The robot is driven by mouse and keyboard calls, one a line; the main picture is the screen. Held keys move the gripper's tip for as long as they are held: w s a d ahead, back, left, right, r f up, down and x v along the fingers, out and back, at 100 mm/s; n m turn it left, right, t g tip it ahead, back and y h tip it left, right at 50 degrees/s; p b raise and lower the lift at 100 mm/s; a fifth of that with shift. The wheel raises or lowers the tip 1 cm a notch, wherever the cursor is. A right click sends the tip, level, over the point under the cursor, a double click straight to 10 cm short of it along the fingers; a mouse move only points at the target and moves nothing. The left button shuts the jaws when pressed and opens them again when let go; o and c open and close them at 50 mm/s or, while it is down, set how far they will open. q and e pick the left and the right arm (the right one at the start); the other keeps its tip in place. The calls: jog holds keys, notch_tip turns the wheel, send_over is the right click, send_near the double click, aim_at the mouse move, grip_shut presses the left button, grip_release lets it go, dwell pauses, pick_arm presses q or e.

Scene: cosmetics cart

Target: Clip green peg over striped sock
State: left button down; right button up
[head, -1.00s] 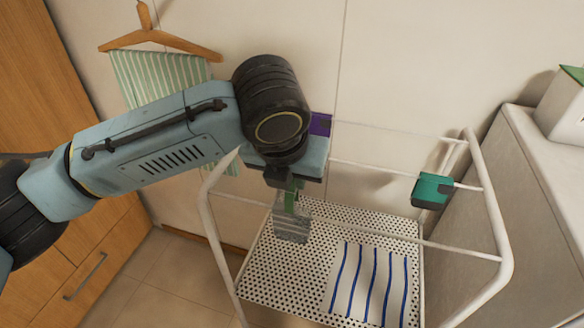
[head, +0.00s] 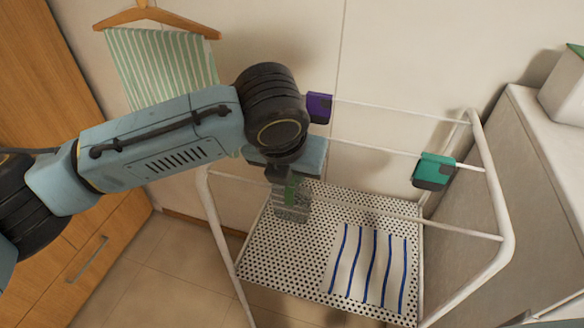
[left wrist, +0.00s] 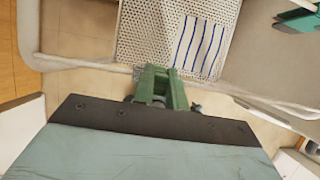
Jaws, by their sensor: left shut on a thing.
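My left gripper (head: 288,172) is over the cart's front rail, shut on the green peg (head: 292,188). The peg points down; in the left wrist view the green peg (left wrist: 160,87) sits at the rail. A grey piece with pale stripes (head: 293,212), which looks like the striped sock, hangs just below the gripper. The peg overlaps its upper part in the head view. Whether the peg's jaws straddle it I cannot tell; the gripper hides the contact. My right gripper is not in view.
A white wire cart (head: 505,210) has a perforated shelf (head: 262,262) with a blue-striped white cloth (head: 370,268) on it. A purple clip (head: 319,108) and a teal clip (head: 434,171) are on its rails. A green-striped cloth (head: 160,65) hangs from a wooden hanger (head: 150,15).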

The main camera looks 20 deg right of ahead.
pick_arm(q)
jog(key=c, duration=1.3)
grip_release()
jog(key=shift+c, duration=0.2)
